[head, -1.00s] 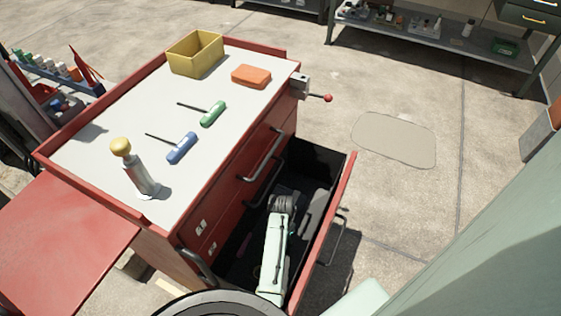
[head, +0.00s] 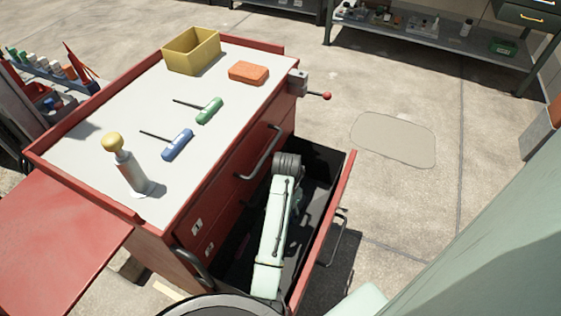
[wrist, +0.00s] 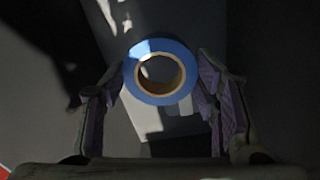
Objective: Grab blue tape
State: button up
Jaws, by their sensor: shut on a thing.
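The blue tape (wrist: 160,97) is a roll with a tan core, seen face-on in the wrist view. My gripper (wrist: 163,74) has a purple-padded finger on each side of the roll and is shut on it. The open drawer (head: 327,237) of the red tool cabinet has a dark inside. In the head view my arm reaches into the drawer area; its wrist hides the fingers and the tape.
The cabinet top (head: 100,160) bears a yellow bin (head: 192,52), an orange block (head: 249,72), green (head: 209,110) and blue (head: 178,145) T-handle tools, and a yellow-capped cylinder (head: 128,170). A vise (head: 300,83) juts from the far corner. The floor to the right is clear.

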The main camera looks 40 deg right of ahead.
jog(key=w+d+b, duration=0.3)
jog(key=w+d, duration=0.4)
jog(key=d, duration=0.3)
jog(key=shift+d+b, duration=0.35)
